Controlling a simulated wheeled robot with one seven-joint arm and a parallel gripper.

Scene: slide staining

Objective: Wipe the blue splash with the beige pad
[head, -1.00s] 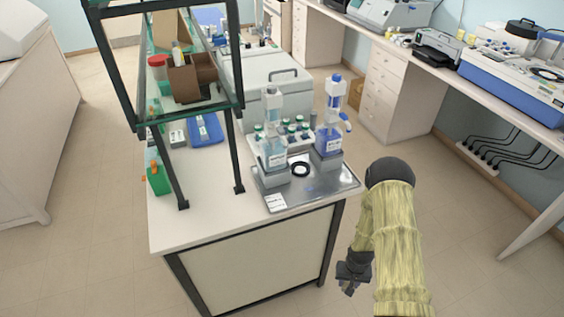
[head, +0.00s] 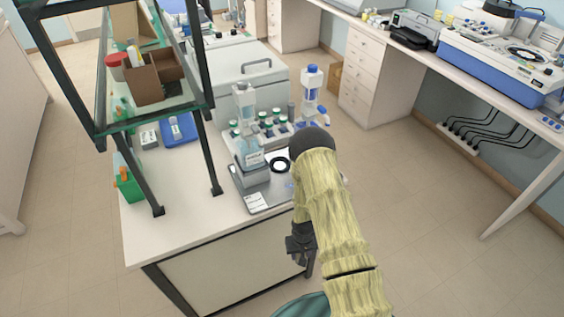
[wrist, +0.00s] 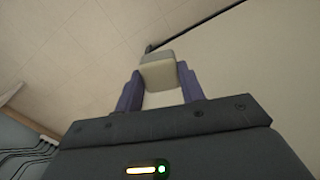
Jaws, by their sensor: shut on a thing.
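My gripper (wrist: 159,85) is shut on the beige pad (wrist: 158,72), which sits between its two purple fingers in the wrist view. In the head view my gripper (head: 300,245) hangs in front of the bench's front edge, below the tray. The pad cannot be made out there. The blue splash (head: 290,185) shows only as a small bluish patch on the metal tray (head: 262,197), right beside my arm. My arm hides the tray's right part and perhaps some of the splash.
Small green-capped bottles (head: 268,128) stand behind. A glass shelf (head: 160,112) on black posts rises at left. Open floor (head: 410,200) lies to the right.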

